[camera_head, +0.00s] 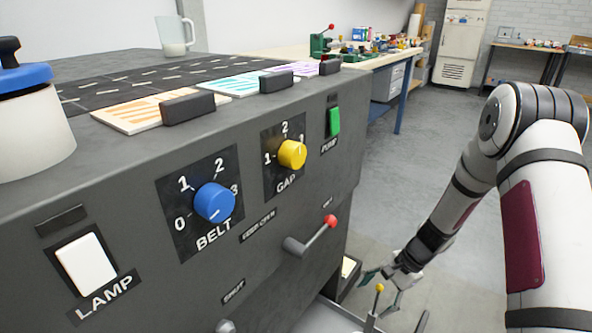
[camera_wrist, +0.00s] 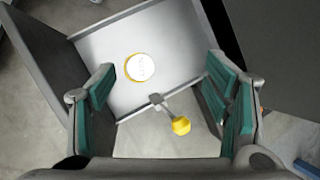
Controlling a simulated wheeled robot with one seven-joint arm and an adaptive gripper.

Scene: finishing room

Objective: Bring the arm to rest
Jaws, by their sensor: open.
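My arm comes down the right side of the head view, bent at the elbow and reaching down beside the dark grey machine (camera_head: 130,250). My gripper (camera_head: 381,290) is low, past the machine's right end. In the wrist view my gripper (camera_wrist: 160,75) has its two green-padded fingers wide apart, with nothing between the pads. Below it is a light metal tray (camera_wrist: 185,40) with a white, yellow-rimmed round piece (camera_wrist: 141,67) on it. A yellow-knobbed lever (camera_wrist: 181,125) sticks out at the tray's edge; the knob (camera_head: 379,288) also shows by the gripper in the head view.
The machine front carries a white LAMP switch (camera_head: 85,263), blue BELT knob (camera_head: 214,202), yellow GAP knob (camera_head: 292,154), green PUMP switch (camera_head: 334,121) and a protruding red-ended lever (camera_head: 330,222). Open floor (camera_head: 420,130) lies beyond. A workbench (camera_head: 375,62) stands behind.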

